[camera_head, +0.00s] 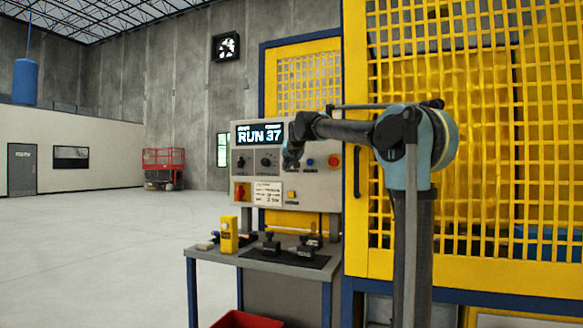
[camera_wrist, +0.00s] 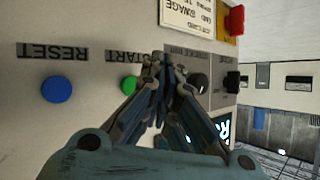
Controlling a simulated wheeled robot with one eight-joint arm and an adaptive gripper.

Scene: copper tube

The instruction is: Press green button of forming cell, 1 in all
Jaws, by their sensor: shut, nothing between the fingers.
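The forming cell's grey control panel (camera_head: 322,188) has a lit display (camera_head: 259,135) reading "RUN 37". In the wrist view, the panel looks upside down. A green button (camera_wrist: 128,84) sits by the label "START", partly covered by my gripper. My gripper (camera_wrist: 166,62) is shut and empty, with its fingertips just right of the green button in that view. I cannot tell whether they touch the panel. In the head view, my gripper (camera_head: 290,158) is in front of the panel below the display, and the green button is hidden.
A blue "RESET" button (camera_wrist: 56,89) is beside the green one; a red button (camera_head: 333,160) is farther right in the head view. Black knobs (camera_head: 267,160) are left of my gripper. A yellow mesh guard (camera_head: 490,150) stands right. A small table (camera_head: 200,252) is below the panel.

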